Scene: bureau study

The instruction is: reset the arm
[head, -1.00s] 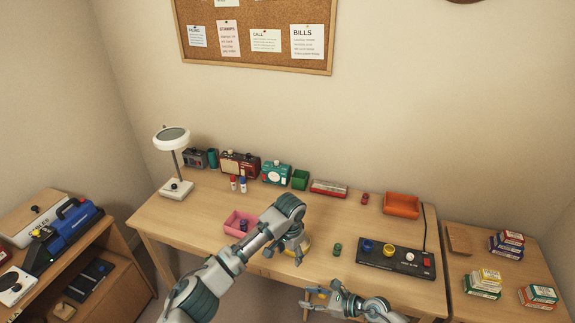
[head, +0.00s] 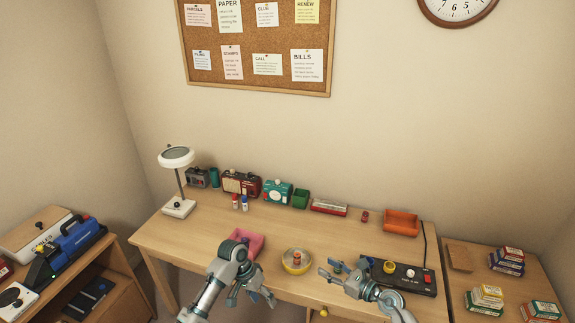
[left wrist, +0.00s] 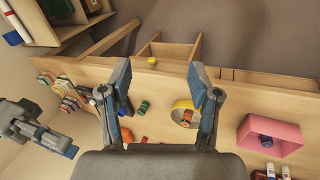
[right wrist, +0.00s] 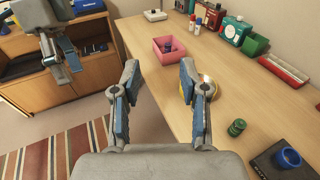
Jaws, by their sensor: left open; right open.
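My left gripper (head: 250,297) is open and empty, low in front of the desk's near edge by the pink tray (head: 250,236). In the left wrist view its jaws (left wrist: 162,90) are spread with nothing between them. My right gripper (head: 328,271) is open and empty, near the desk's front edge, right of the yellow bowl (head: 285,265). In the right wrist view its jaws (right wrist: 158,80) are wide apart. My left arm covers part of the pink tray in the head view.
The desk (head: 205,234) carries a lamp (head: 178,206), radios along the back, an orange tray (head: 401,217) and a dark panel with knobs (head: 421,287). A small green jar (right wrist: 237,127) stands near the right gripper. Side tables stand left and right.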

